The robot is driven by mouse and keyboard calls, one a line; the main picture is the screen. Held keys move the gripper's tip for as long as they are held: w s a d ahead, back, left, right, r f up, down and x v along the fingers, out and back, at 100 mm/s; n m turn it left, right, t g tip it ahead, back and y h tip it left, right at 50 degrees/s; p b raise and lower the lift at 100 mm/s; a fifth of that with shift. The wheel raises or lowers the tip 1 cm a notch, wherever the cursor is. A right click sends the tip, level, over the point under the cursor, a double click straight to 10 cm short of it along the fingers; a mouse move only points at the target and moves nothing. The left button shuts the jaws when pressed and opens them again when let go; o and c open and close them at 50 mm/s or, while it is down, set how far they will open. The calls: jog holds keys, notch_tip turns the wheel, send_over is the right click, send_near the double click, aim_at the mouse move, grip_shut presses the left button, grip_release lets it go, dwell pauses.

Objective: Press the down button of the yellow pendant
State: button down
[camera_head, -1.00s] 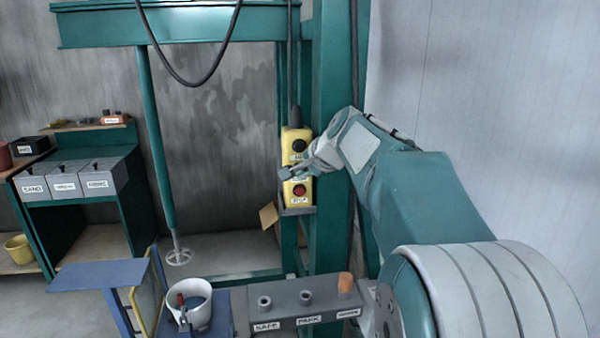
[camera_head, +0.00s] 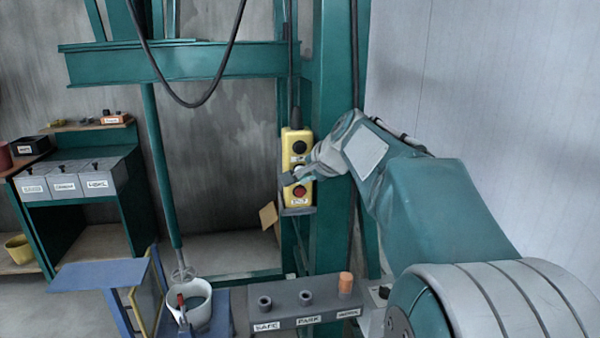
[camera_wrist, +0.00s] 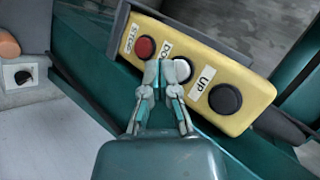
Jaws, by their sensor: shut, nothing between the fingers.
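The yellow pendant (camera_head: 297,147) hangs upright against the green column, with its buttons facing out. In the wrist view, the pendant (camera_wrist: 240,80) shows a red stop button (camera_wrist: 145,47), a white down button (camera_wrist: 181,70) in the middle and a black up button (camera_wrist: 225,98). My gripper (camera_wrist: 160,66) is shut and empty, with its tips at the left edge of the down button, over part of its label. In the head view, my gripper (camera_head: 291,178) is at the pendant's middle. Whether the tips touch the button cannot be told.
A green crossbeam (camera_head: 180,62) carries a pole with a mixing head (camera_head: 183,273) by a white bucket (camera_head: 195,312). A grey holder (camera_head: 290,293) with labelled sockets stands below the pendant. Labelled bins (camera_head: 100,178) stand at left. A dark cable loops above.

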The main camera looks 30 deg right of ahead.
jog(key=s, duration=0.2)
jog(key=s+a, duration=0.1)
jog(key=s, duration=0.1)
jog(key=shift+s+a, duration=0.2)
jog(key=shift+s, duration=0.2)
jog(key=shift+a, duration=0.1)
dwell(0.5)
jog(key=s+a+f+n+g, duration=0.1)
jog(key=s+a+f+n, duration=0.3)
jog(key=s, duration=0.3)
jog(key=s+a+f+n+g, duration=0.1)
jog(key=s+a+f+n, duration=0.4)
jog(key=s, duration=0.3)
jog(key=s+a+f+n+g+h, duration=0.1)
jog(key=s+a+f+n+g, duration=0.1)
jog(key=s+a+f+n, duration=0.3)
jog(key=s+f, duration=0.1)
jog(key=s, duration=0.2)
jog(key=shift+s, duration=0.15)
jog(key=shift+a, duration=0.1)
